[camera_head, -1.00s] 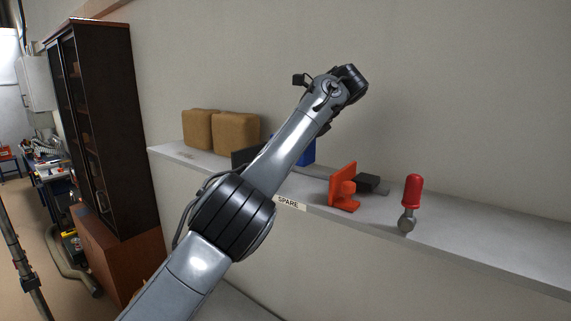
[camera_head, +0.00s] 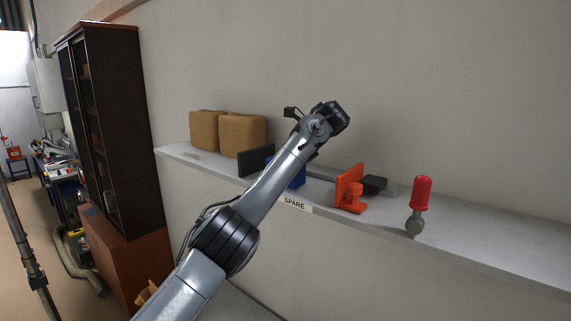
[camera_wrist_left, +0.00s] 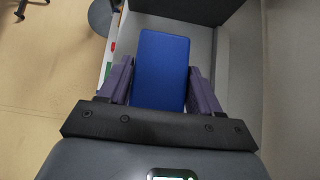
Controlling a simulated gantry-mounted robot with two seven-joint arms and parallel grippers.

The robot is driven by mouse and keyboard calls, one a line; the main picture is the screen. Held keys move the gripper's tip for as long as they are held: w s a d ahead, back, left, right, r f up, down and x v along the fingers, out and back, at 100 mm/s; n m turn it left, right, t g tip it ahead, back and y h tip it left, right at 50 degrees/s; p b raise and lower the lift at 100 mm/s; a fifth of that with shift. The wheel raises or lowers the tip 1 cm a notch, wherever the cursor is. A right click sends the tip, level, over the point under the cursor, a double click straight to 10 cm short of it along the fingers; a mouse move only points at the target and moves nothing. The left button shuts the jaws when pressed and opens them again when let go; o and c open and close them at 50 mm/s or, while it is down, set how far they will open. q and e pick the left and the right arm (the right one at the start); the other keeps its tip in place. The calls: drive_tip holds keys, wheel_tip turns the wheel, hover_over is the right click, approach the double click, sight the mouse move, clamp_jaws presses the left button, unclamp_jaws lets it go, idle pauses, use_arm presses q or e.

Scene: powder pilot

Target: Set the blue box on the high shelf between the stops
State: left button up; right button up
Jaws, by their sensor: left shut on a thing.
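The blue box (camera_head: 298,178) shows in the head view partly hidden behind my left arm, low over the high shelf (camera_head: 470,222). It stands between a dark upright plate (camera_head: 256,161) on the left and an orange bracket (camera_head: 347,188) on the right. In the left wrist view the box (camera_wrist_left: 161,65) sits between the two fingers of my left gripper (camera_wrist_left: 160,80), which is shut on it. The dark plate (camera_wrist_left: 185,8) crosses the top of that view. Whether the box's underside touches the shelf is hidden. My right gripper is not in view.
Two tan blocks (camera_head: 242,135) stand on the shelf at the left. A dark block (camera_head: 374,184) lies behind the orange bracket. A "SPARE" label (camera_head: 295,204) marks the edge. The wall is close behind.

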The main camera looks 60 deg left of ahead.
use_arm(q)
drive_tip(key=shift+f, duration=0.15)
drive_tip(key=o, duration=1.2)
